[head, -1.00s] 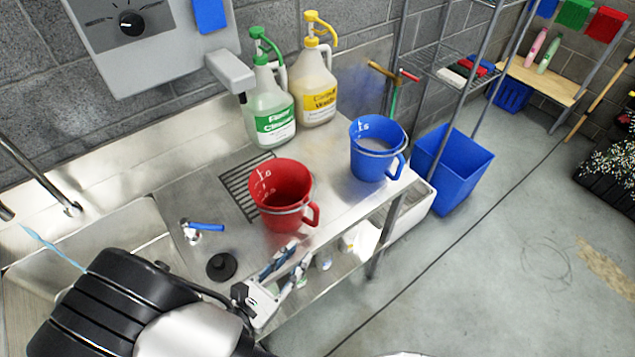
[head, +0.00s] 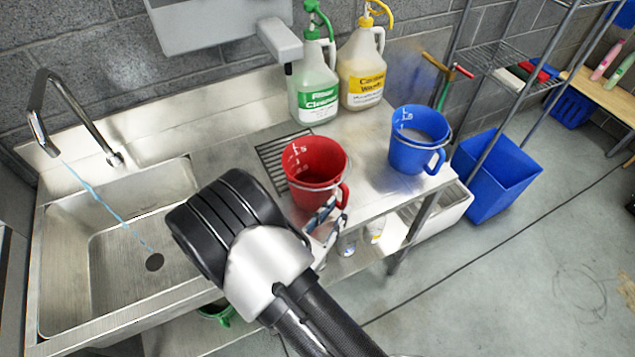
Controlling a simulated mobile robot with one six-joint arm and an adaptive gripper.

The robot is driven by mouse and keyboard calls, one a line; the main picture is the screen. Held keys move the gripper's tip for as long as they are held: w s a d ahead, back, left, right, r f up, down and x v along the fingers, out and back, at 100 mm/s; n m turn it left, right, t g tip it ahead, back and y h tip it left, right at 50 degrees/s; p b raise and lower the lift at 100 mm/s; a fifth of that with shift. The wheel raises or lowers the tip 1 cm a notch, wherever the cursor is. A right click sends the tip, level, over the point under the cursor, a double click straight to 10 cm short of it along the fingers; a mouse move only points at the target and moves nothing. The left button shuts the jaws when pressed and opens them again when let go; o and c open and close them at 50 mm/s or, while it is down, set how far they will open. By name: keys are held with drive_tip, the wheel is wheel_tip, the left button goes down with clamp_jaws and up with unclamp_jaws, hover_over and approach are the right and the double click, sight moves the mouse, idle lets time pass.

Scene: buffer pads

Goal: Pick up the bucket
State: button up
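A red bucket (head: 313,165) with white markings and a side handle stands upright on the steel counter (head: 375,195). A blue bucket (head: 419,135) with pale contents, a wire bail and a side handle stands to its right, near the counter's right end. My gripper (head: 327,221) is at the front of the red bucket, by its lower side and handle. Its two fingers look apart, with nothing seen between them. My arm hides part of the gripper, and I cannot tell whether the fingers touch the bucket.
A sink (head: 120,235) with a running tap (head: 80,120) is at the left. A green-label jug (head: 314,85) and a yellow-label jug (head: 362,70) stand behind the buckets. A blue bin (head: 495,175) and a wire shelf stand at the right. Open floor lies at the lower right.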

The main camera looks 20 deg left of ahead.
sight(343, 201)
drive_tip(key=w, duration=0.1)
drive_tip(key=w+b, duration=0.1)
drive_tip(key=w, duration=0.3)
drive_tip(key=shift+w+d, duration=0.2)
drive_tip(key=shift+d, duration=0.15)
drive_tip(key=shift+c, duration=0.5)
clamp_jaws()
